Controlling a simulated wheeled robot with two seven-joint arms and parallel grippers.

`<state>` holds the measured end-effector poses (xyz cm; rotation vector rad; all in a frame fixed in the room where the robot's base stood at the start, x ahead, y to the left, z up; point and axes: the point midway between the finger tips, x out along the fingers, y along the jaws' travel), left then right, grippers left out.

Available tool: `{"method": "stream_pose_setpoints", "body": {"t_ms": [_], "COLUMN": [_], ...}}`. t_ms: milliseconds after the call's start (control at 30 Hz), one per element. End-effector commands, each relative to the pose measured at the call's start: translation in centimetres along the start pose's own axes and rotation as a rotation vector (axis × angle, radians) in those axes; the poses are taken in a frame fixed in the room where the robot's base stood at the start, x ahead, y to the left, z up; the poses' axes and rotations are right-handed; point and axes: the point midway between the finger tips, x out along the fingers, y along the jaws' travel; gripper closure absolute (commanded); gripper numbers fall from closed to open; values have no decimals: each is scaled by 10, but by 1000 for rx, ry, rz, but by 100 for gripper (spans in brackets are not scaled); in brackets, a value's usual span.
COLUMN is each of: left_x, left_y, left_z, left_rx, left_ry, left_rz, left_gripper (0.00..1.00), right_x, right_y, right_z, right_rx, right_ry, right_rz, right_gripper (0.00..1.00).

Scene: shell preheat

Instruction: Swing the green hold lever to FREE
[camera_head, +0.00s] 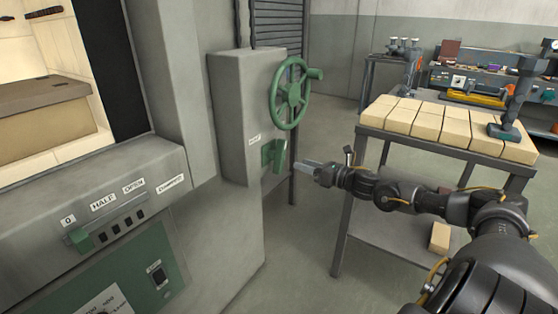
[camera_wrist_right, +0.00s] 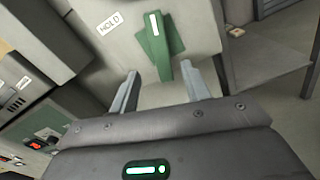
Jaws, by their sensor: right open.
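The green hold lever (camera_head: 279,156) is mounted on the side of a grey box below a green handwheel. In the right wrist view the lever (camera_wrist_right: 158,45) has a green plate behind it and a white mark near its top, and a HOLD label (camera_wrist_right: 110,22) is to its left. My right gripper (camera_head: 301,164) is just to the right of the lever in the head view. In the wrist view its fingers (camera_wrist_right: 161,70) are open, with the lever's lower end showing between the fingertips. Contact cannot be told. My left gripper is not in view.
The green handwheel (camera_head: 291,93) sticks out above the lever. A panel with a green slider (camera_head: 78,238) marked 0, HALF, OPEN is at left. A table with pale bricks (camera_head: 428,119) stands at right behind my right arm. Open floor lies between box and table.

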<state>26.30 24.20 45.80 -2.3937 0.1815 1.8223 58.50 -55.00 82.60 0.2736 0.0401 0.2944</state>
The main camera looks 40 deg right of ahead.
Motion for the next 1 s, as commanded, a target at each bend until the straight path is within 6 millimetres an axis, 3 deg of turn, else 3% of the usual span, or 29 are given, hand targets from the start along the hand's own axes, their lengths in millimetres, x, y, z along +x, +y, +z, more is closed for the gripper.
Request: {"method": "stream_pose_setpoints", "body": {"t_ms": [267, 700, 1000], "left_x": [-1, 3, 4], "left_y": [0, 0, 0], "left_z": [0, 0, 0], "left_rx": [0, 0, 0], "left_ry": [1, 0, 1], "left_rz": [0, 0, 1], "left_gripper": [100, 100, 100], "right_x": [22, 88, 107], "right_y": [-1, -1, -1], "right_z": [1, 1, -1], "right_rx": [5, 7, 6], "right_ry": [-6, -4, 0], "right_rz": [-3, -3, -3], "right_gripper": [53, 53, 53]}}
